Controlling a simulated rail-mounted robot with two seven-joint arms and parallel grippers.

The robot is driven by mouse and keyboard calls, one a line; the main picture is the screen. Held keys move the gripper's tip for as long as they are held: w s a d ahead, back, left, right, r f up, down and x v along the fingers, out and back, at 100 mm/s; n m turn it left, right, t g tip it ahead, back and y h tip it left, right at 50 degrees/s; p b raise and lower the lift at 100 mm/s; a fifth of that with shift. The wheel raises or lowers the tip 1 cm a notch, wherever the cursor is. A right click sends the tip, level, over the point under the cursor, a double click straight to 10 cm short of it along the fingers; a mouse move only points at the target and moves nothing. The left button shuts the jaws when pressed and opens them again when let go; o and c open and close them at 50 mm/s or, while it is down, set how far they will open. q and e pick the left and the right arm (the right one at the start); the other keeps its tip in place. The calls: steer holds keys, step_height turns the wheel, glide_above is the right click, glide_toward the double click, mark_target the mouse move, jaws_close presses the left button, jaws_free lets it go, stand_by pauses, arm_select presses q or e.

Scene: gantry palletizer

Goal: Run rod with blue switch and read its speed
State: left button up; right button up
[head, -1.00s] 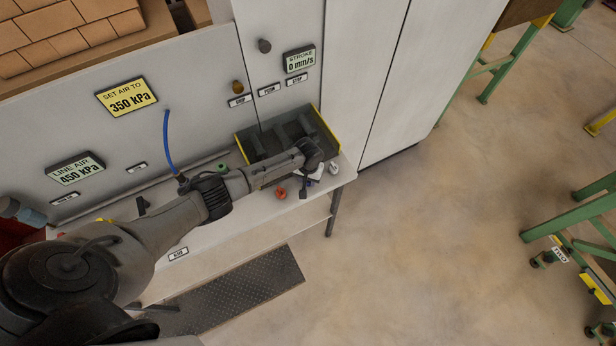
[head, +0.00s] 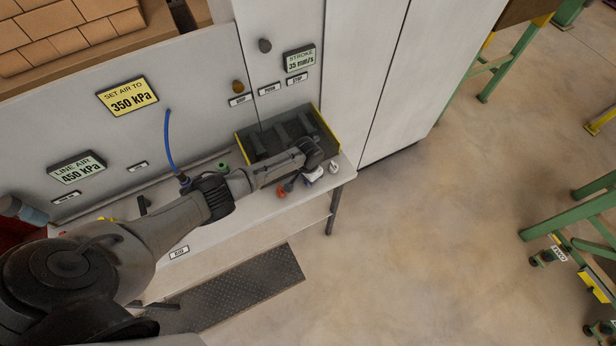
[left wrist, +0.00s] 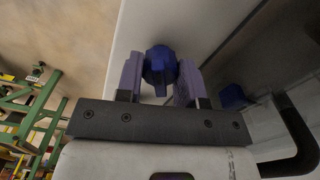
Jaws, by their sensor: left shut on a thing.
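In the left wrist view my left gripper (left wrist: 158,84) is shut on a blue switch knob (left wrist: 160,61), one purple finger on each side. In the head view my left arm reaches over the white bench, and its wrist hides most of the gripper and the switch. The stroke display (head: 299,60) on the cabinet reads 35 mm/s. I cannot make out the rod clearly. My right gripper is not in view.
A dark tray with yellow sides (head: 331,136) stands behind my wrist on the bench (head: 215,232). A yellow sign (head: 127,96) says set air to 350 kPa; the line air display (head: 76,168) reads 450 kPa.

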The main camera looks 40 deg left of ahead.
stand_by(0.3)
arm_select(q)
steer(key=o, duration=0.9)
steer(key=shift+r, duration=0.1)
steer(key=shift+r, duration=6.8)
